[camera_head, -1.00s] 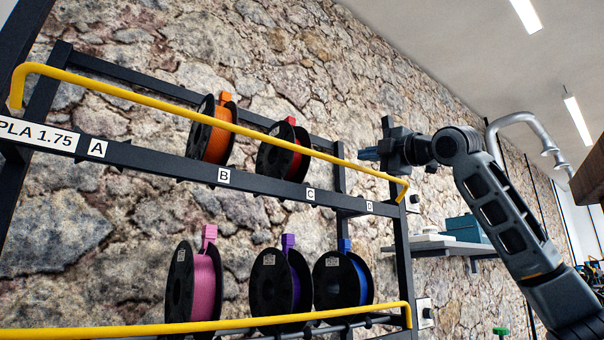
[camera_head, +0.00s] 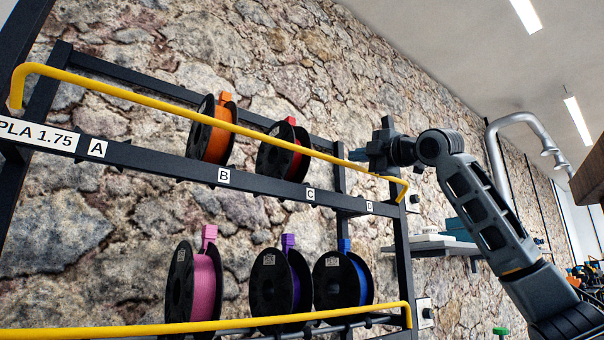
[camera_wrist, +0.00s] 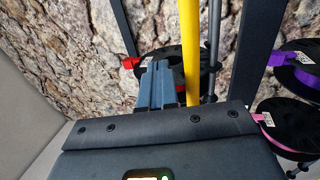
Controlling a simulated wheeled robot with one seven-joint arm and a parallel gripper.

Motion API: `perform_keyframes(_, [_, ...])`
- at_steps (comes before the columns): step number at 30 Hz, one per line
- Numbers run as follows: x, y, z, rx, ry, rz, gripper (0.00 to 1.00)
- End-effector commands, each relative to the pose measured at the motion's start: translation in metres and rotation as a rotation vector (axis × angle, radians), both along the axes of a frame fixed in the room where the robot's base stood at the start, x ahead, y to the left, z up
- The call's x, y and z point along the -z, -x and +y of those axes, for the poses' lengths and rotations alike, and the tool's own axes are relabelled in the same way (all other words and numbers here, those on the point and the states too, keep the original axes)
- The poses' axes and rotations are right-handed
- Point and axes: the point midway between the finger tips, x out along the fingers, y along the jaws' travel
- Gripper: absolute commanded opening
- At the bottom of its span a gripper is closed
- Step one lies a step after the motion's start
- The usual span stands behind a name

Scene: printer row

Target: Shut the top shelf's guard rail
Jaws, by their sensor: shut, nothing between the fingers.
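The top shelf's guard rail (camera_head: 180,109) is a yellow bar with bent ends, running above the dark beam that carries the A to D labels. It also shows in the wrist view (camera_wrist: 190,50), passing just right of the fingers. My gripper (camera_head: 358,155) is near the rail's right end, beside slot D, its fingers pointing left. In the wrist view my gripper (camera_wrist: 158,68) is shut and empty, close beside the rail. I cannot tell whether they touch.
An orange spool (camera_head: 213,133) and a red spool (camera_head: 283,150) sit on the top shelf. Pink, purple and blue spools hang below, behind a lower yellow rail (camera_head: 255,322). A stone wall is behind. A wall shelf (camera_head: 440,249) with boxes stands at right.

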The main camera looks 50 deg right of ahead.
Motion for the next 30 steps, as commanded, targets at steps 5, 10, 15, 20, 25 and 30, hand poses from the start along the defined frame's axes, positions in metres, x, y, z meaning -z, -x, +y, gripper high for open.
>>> perform_keyframes(5, [-0.002,-0.006,-0.001,-0.001,0.000,0.000,0.00])
perform_keyframes(10, [-0.003,-0.011,-0.002,-0.001,0.001,0.000,0.00])
perform_keyframes(15, [-0.004,-0.016,-0.004,0.000,0.000,0.001,0.00])
perform_keyframes(20, [-0.005,-0.020,-0.005,-0.001,0.000,0.001,0.00])
perform_keyframes(25, [-0.007,-0.025,-0.007,0.000,-0.001,0.001,0.00])
perform_keyframes(30, [-0.008,-0.030,-0.009,0.000,0.000,0.000,0.00])
